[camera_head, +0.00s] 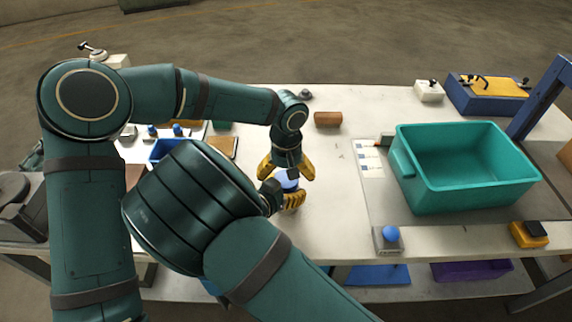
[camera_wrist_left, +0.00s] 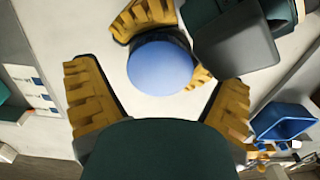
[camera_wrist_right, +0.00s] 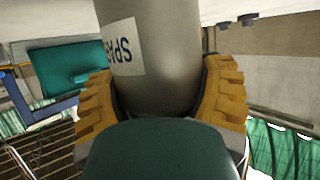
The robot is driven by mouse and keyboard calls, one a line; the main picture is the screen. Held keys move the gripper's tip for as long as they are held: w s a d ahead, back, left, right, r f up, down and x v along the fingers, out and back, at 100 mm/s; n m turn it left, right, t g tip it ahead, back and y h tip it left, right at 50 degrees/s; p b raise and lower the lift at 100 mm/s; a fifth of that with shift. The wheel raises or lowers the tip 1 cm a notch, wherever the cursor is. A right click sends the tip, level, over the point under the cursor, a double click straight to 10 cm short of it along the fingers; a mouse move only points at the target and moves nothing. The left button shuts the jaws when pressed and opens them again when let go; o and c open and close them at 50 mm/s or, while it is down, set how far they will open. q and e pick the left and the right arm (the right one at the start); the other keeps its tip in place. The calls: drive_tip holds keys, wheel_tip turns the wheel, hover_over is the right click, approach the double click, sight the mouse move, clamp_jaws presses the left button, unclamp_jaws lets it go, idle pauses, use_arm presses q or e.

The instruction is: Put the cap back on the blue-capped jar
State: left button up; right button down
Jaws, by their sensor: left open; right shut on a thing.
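The jar (camera_wrist_right: 158,60) is a grey cylinder with a white label, partly readable as "SPA", and fills the middle of the right wrist view. My right gripper (camera_head: 288,200) is shut around its body. The blue cap (camera_wrist_left: 160,68) is a plain round disc that appears to sit on top of the jar; the seam is hidden. It also shows small in the head view (camera_head: 287,180). My left gripper (camera_head: 286,168) points down from above, open, its fingers on either side of the cap and apart from it.
A teal bin (camera_head: 470,199) stands at the right of the table, beside a box with a blue button (camera_head: 391,234). A brown cylinder (camera_head: 328,118) lies behind my grippers. A blue tray (camera_head: 165,150) is at the left. The table between grippers and bin is mostly clear.

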use_arm(q)
drive_tip(key=shift+f, duration=0.35)
drive_tip(key=c, duration=1.3)
drive_tip(key=shift+c, duration=0.3)
drive_tip(key=m, duration=1.3)
drive_tip(key=o, duration=1.2)
